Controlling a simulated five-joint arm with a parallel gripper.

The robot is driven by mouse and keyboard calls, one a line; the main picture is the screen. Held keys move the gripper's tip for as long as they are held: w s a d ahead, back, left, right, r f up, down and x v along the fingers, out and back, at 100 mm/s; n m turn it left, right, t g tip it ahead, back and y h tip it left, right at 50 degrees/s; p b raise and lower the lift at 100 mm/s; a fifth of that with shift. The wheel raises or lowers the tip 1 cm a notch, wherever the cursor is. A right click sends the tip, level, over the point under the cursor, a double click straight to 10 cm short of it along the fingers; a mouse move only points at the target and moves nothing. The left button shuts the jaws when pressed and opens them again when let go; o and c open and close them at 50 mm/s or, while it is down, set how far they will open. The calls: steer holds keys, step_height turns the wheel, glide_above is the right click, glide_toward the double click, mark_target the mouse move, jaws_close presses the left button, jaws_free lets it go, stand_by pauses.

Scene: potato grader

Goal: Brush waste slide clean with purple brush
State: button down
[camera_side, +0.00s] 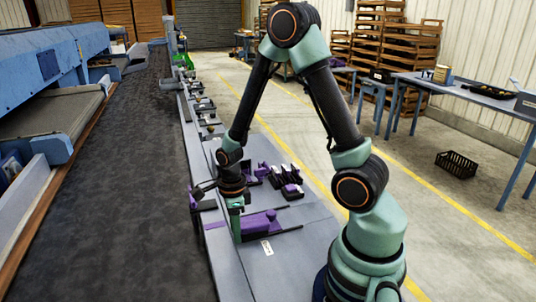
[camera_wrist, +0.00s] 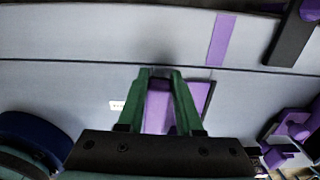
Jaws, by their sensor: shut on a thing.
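My gripper (camera_side: 237,228) points down over the grey metal surface beside the dark belt. In the wrist view its two green fingers (camera_wrist: 160,76) are closed on a purple piece, which I take to be the handle of the purple brush (camera_wrist: 158,108). The fingers and gripper body hide part of it, and I cannot see bristles. In the side view a purple flat shape (camera_side: 258,223) lies at the gripper, crossing the grey surface. I cannot tell which part of the grey metal (camera_wrist: 60,85) is the waste slide. Its visible face looks plain grey.
The wide dark belt (camera_side: 110,190) runs along the left. More purple and black tools (camera_side: 290,180) lie on the grey bench behind the gripper. A purple strip (camera_wrist: 220,40) and a dark bar (camera_wrist: 290,38) show in the wrist view.

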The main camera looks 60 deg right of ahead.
steer(key=shift+s+a, duration=0.1)
steer(key=shift+s, duration=0.05)
steer(key=shift+r, duration=3)
steer(key=shift+r, duration=1.5)
